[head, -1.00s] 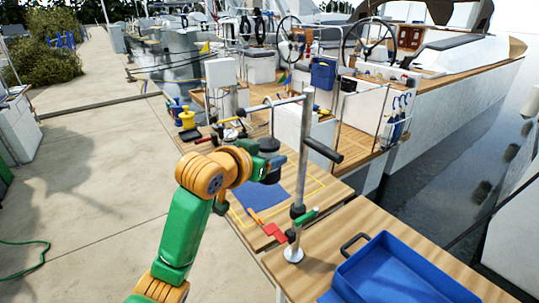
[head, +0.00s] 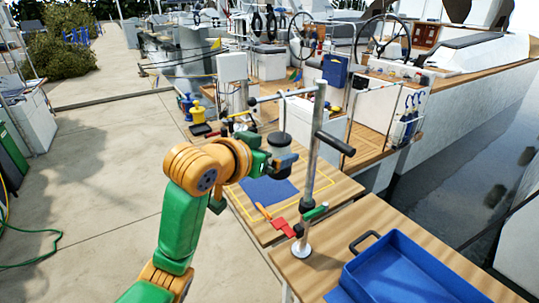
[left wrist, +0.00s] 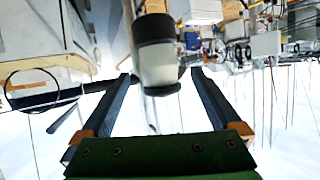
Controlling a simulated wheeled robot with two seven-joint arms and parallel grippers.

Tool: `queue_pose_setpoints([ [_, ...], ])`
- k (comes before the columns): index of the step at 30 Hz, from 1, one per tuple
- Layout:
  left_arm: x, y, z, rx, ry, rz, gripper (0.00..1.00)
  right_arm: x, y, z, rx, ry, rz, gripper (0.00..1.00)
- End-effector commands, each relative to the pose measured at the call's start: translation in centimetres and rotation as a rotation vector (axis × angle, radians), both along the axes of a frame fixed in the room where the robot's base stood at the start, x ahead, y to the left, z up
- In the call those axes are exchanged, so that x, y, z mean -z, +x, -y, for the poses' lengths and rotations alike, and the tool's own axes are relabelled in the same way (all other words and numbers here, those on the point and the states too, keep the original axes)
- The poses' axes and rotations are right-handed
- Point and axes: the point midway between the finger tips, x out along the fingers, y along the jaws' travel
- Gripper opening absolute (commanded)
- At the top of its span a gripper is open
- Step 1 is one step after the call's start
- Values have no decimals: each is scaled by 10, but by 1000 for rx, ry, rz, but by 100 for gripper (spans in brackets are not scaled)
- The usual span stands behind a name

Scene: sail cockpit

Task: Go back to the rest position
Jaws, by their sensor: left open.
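My left gripper (head: 287,161) is raised above the near wooden table, at the left of the upright metal stand (head: 312,160). In the left wrist view its two fingers (left wrist: 160,76) are apart, with nothing clasped between them. A dark-capped pale cylinder (left wrist: 157,55) shows just beyond the fingers there. In the head view a dark cylinder (head: 280,140) appears to hang from the stand's side arm, close above my gripper; I cannot tell if they touch. My right gripper is not in view.
A blue mat (head: 268,191) and red and orange items (head: 282,227) lie on the table below. A blue tray (head: 405,270) stands at the front right. The stand's dark handle (head: 335,144) juts right. Open paving (head: 100,190) lies to the left.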

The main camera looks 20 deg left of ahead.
Motion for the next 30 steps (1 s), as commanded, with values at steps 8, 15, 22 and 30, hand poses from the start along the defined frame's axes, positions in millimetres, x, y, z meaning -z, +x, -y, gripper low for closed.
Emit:
queue_pose_setpoints([
  [8,-13,-33,-6,0,1,2,98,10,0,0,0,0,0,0],
  [15,75,-40,-1,-7,11,-161,98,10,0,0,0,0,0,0],
  [22,236,-115,1,-36,48,-484,98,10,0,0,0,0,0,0],
  [30,325,-220,-2,-62,97,-743,98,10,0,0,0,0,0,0],
])
